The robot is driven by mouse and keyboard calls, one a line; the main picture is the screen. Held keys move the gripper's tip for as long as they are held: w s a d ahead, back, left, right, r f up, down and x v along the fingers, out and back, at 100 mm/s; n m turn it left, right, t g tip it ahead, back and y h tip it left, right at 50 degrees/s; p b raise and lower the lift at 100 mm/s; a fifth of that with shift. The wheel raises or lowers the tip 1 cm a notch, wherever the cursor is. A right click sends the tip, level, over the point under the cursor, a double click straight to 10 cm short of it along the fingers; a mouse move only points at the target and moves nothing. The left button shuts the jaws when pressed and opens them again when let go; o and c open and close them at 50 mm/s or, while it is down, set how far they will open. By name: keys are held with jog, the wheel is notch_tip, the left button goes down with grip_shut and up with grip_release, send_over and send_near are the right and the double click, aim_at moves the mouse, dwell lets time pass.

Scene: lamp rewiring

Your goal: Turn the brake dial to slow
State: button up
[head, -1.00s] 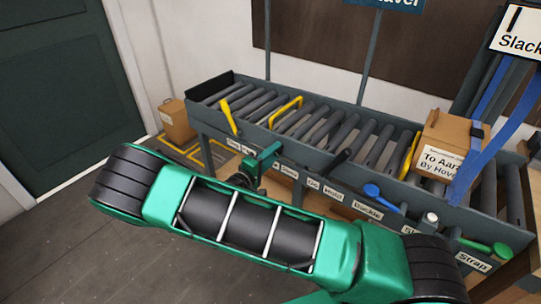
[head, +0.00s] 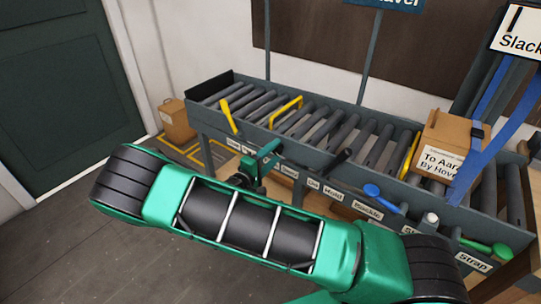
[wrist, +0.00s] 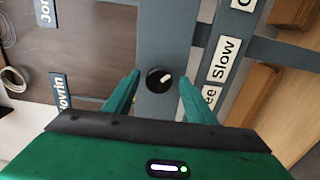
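The brake dial (wrist: 159,80) is a small round black knob with a white pointer mark, on a grey panel in the wrist view. The mark slants to the upper right. A "Slow" label (wrist: 224,60) is on the right, with a partly hidden label ending in "ee" below it. My gripper (wrist: 159,86) is open, its green fingers on either side of the dial with gaps showing. I cannot tell how far the fingertips are from the panel. In the head view my gripper (head: 266,154) is at the conveyor's front rail, and the dial is not distinguishable there.
The roller conveyor (head: 225,130) has yellow bars and a cardboard box (head: 447,140) on it. Another box (head: 178,120) stands by the dark door at left.

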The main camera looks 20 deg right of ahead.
jog(key=v, duration=1)
jog(key=shift+s+a, duration=0.2)
jog(key=shift+a, duration=0.15)
